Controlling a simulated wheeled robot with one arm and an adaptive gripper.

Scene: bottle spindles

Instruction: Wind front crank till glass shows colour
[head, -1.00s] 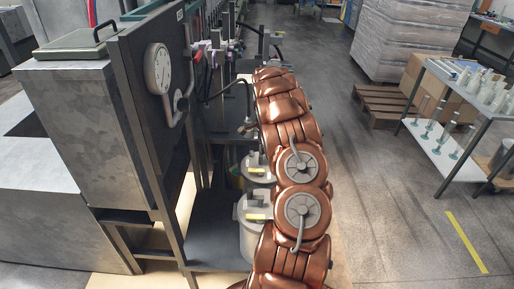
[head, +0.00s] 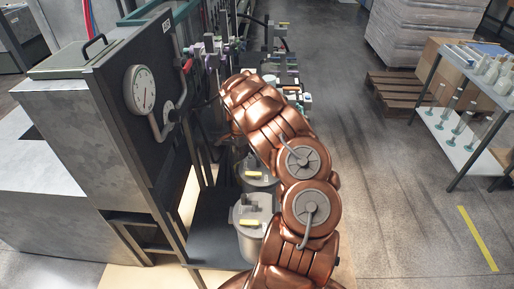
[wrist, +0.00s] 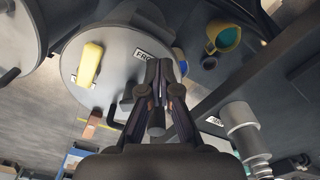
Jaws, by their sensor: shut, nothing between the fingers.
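My gripper (wrist: 159,72) is shut and empty in the wrist view, its dark fingers in front of a round grey lid (wrist: 110,50). The lid has a yellow handle (wrist: 88,63) and a white label, partly covered by the fingers, starting "FRO". A black bent rod (wrist: 113,115) shows at the lid's edge, left of the fingers; I cannot tell whether it is the crank. No sight glass can be made out for sure. In the head view my copper arm hides most of the gripper. Two lidded grey pots (head: 251,240) with yellow handles stand beside the arm.
A dark panel with a white dial (head: 141,90) and a bent pipe stands left of the arm. A yellow-rimmed cup with teal inside (wrist: 227,38) is right of the lid.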

